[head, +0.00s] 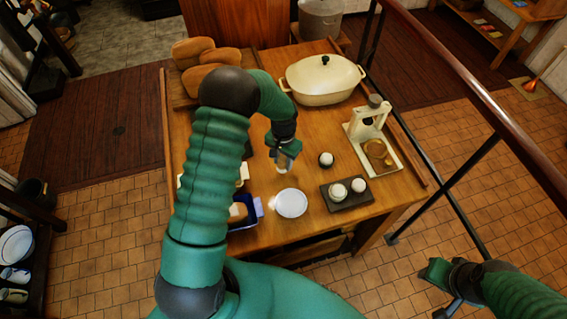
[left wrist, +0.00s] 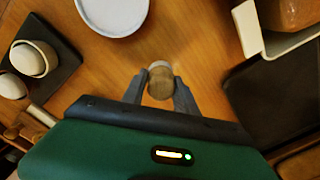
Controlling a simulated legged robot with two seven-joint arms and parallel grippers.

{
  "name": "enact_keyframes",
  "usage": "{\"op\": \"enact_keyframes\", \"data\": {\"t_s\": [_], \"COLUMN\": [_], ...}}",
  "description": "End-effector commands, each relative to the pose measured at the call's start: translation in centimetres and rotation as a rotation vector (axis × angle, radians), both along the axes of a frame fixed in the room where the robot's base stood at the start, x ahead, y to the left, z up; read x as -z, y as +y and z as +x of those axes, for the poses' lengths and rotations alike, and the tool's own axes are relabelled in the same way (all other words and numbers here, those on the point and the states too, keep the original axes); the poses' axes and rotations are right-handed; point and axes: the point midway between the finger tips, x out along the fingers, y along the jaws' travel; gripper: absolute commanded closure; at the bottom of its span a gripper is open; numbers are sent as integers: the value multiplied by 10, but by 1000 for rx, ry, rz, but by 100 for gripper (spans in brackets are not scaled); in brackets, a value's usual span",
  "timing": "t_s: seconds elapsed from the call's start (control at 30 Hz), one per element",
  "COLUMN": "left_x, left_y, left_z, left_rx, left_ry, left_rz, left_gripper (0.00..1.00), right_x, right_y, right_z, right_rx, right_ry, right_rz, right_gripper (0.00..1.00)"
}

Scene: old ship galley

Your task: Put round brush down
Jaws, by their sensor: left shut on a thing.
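My left gripper (head: 283,160) is over the wooden table, behind the white plate (head: 291,203). In the left wrist view its two grey fingers (left wrist: 160,88) are shut on the round brush (left wrist: 160,82). The brush shows there as a small round tan-brown piece with a pale edge. In the head view only a small pale part of the brush (head: 282,170) shows below the fingers. I cannot tell whether it touches the table. My right gripper (head: 447,287) is off to the right, over the tiled floor, away from the table; its fingers are unclear.
A dark tray (head: 347,205) with white cups stands right of the plate. A blue-rimmed dish (head: 258,208) is left of the plate.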

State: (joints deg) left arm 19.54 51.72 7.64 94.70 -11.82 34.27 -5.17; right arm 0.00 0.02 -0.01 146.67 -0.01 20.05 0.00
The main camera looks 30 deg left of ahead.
Motion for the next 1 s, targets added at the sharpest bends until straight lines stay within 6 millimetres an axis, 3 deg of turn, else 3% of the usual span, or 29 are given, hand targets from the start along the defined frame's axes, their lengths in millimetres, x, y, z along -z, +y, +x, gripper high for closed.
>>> {"op": "enact_keyframes", "data": {"t_s": [0.2, 0.43, 0.47, 0.6, 1.0], "left_x": [31, 35, 35, 34, 27], "left_y": [1, 1, 1, 0, 1], "left_z": [0, 1, 1, 1, 1], "left_rx": [0, 0, 0, 0, -1], "left_ry": [4, 1, 1, 1, 0], "left_rz": [-2, 0, 0, 0, 0], "left_gripper": [100, 100, 64, 46, 43], "right_x": [-14, -12, -11, -12, -9], "right_y": [0, 0, 0, 0, 0], "right_z": [0, 0, 0, 0, 0], "right_rx": [0, 0, 0, 0, 0], "right_ry": [0, 0, 0, 0, 0], "right_rz": [0, 0, 0, 0, 0], "right_gripper": [64, 64, 64, 64, 64]}}
